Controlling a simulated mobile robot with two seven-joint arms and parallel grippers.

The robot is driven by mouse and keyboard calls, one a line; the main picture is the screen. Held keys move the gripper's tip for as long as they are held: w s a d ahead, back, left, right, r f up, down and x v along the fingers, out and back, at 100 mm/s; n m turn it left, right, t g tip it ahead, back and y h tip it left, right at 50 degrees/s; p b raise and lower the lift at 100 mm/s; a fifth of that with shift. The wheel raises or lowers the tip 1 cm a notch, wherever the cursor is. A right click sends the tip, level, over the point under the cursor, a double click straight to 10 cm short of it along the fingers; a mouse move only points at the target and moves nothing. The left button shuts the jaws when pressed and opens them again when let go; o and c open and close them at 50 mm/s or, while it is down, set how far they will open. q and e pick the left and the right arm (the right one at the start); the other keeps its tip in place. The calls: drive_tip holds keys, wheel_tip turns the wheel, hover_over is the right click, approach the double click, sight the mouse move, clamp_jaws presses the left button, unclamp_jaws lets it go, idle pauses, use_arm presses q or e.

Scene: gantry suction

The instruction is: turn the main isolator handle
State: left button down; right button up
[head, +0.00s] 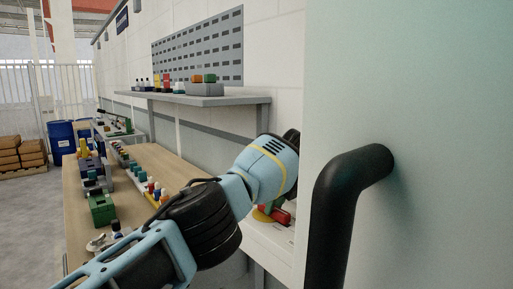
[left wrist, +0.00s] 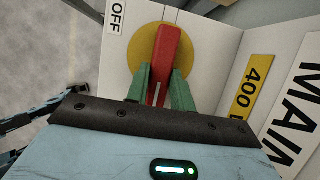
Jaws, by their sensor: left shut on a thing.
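The main isolator handle (left wrist: 170,50) is a red lever on a round yellow plate (left wrist: 143,62), on a light panel. In the left wrist view my left gripper (left wrist: 160,82) has its two green fingers on either side of the red handle, shut on it. An OFF label (left wrist: 115,15) is to the upper left of the yellow plate. In the head view the red handle (head: 281,216) shows low beside the panel, with my left gripper (head: 270,211) at it, partly hidden by my wrist. My right gripper is not in view.
A large pale panel with a thick black bar handle (head: 340,205) fills the right of the head view. A wooden bench (head: 150,170) with several parts lies to the left, under a grey shelf (head: 215,100). Blue drums (head: 62,137) stand farther back, beside open floor.

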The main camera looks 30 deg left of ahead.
use_arm(q)
drive_tip(key=shift+s+a+r, duration=0.2)
drive_tip(key=shift+a, duration=0.35)
drive_tip(key=c, duration=1.6)
unclamp_jaws()
drive_tip(key=o, duration=0.4)
drive_tip(key=shift+s+r, duration=0.15)
drive_tip(key=shift+s, duration=0.15)
drive_tip(key=shift+d, duration=0.1)
drive_tip(key=shift+d, duration=0.2)
drive_tip(key=p+v, duration=0.1)
drive_tip(key=v, duration=0.7)
drive_tip(key=shift+s+a, duration=0.25)
drive_tip(key=shift+s, duration=0.15)
drive_tip(key=shift+r, duration=0.1)
